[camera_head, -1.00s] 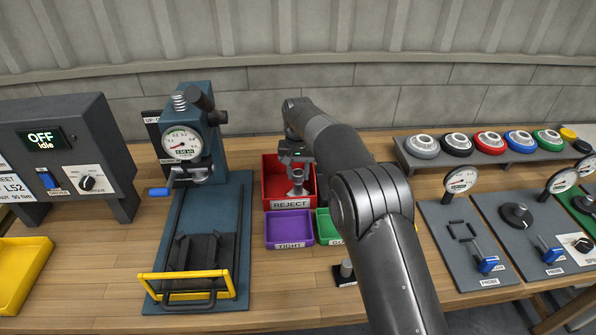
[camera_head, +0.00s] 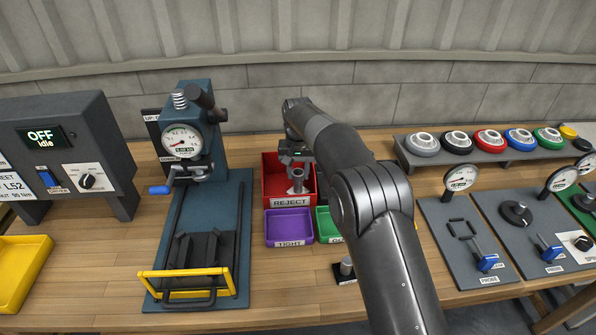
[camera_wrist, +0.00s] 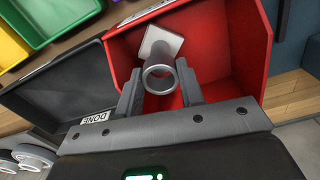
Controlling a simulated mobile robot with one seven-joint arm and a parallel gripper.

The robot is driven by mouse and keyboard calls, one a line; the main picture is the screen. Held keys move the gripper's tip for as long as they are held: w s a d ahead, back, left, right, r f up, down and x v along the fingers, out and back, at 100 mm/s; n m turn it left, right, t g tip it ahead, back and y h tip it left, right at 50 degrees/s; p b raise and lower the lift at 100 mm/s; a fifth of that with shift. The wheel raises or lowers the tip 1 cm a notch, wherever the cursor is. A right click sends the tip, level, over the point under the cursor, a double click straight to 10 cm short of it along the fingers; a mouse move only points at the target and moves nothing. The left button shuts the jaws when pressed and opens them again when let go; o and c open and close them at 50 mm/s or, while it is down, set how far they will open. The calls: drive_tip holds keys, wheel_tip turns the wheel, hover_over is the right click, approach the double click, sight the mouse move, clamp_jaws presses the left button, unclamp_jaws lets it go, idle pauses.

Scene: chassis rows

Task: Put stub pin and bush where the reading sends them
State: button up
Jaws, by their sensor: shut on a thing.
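A grey metal part, which looks like the stub pin and bush (camera_head: 297,183), stands in the red REJECT bin (camera_head: 290,202) in the head view. In the wrist view the part (camera_wrist: 163,61) shows a square flange and a hollow round end facing the camera, inside the red bin (camera_wrist: 248,45). My gripper (camera_wrist: 159,92) is shut on its round end, one finger on each side. In the head view my gripper (camera_head: 296,160) is over the bin, partly hidden by my arm. Whether the flange touches the bin floor I cannot tell.
A purple TIGHT bin (camera_head: 288,227) and a partly hidden green bin (camera_head: 325,225) stand in front. A blue press with a dial (camera_head: 181,142) is at left, beside a control box reading OFF idle (camera_head: 45,138). Gauge plates (camera_head: 470,250) and a ring rack (camera_head: 490,152) are at right.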

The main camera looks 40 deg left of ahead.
drive_tip(key=shift+f, duration=0.75)
idle(0.3)
drive_tip(key=shift+f, duration=0.6)
drive_tip(key=o, duration=1.1)
wheel_tip(320, 180, up, 11)
drive_tip(key=shift+f, duration=0.1)
